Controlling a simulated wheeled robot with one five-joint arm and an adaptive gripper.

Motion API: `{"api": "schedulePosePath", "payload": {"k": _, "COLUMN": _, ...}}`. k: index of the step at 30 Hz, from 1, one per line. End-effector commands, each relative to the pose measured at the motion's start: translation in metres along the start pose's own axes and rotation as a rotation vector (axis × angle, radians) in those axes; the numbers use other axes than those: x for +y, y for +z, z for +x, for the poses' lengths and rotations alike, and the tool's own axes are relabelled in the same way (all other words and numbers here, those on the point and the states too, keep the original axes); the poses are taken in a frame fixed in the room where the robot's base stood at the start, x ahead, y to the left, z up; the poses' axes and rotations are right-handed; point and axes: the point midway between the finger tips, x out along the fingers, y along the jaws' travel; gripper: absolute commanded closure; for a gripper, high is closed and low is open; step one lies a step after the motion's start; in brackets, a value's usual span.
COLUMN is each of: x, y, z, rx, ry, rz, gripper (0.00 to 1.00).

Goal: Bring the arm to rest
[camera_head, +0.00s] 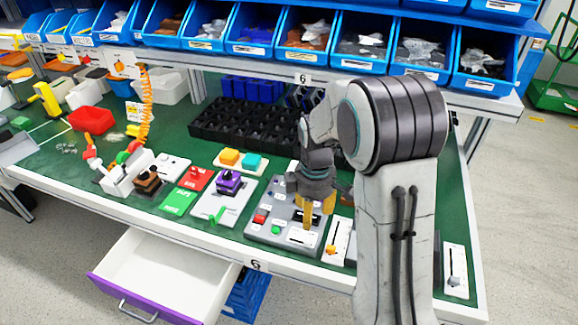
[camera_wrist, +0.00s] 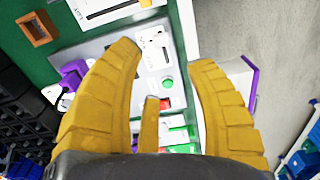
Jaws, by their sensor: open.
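My gripper (camera_head: 317,210) hangs at the end of my bent arm over the grey control panel (camera_head: 262,234), its yellow fingers pointing down. In the wrist view my gripper (camera_wrist: 165,57) is open, with nothing between its curved fingers. Below it is the panel with a green button (camera_wrist: 167,84) and a red button (camera_wrist: 165,103). In the head view a purple knob (camera_head: 228,182) sits on a white plate left of that panel. Whether the fingertips touch the panel cannot be told.
A black compartment tray (camera_head: 235,125) lies behind the panel, and blue bins (camera_head: 250,50) line the shelf above. An open white drawer (camera_head: 165,270) juts from the table front. White slider plates (camera_head: 455,272) lie to the right. Floor shows at right.

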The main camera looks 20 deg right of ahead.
Motion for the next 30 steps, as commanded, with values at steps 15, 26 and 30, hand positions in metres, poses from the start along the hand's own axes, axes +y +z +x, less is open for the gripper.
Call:
{"api": "schedulePosePath", "payload": {"k": 15, "x": -0.006, "y": 0.004, "z": 0.001, "rx": -0.018, "ry": -0.020, "rz": 0.376, "gripper": 0.50}}
{"api": "schedulePosePath", "payload": {"k": 26, "x": -0.069, "y": 0.041, "z": 0.012, "rx": -0.158, "ry": -0.113, "rz": 0.831, "gripper": 0.50}}
{"api": "schedulePosePath", "payload": {"k": 30, "x": -0.096, "y": 0.055, "z": -0.005, "rx": -0.166, "ry": -0.103, "rz": 0.952, "gripper": 0.50}}
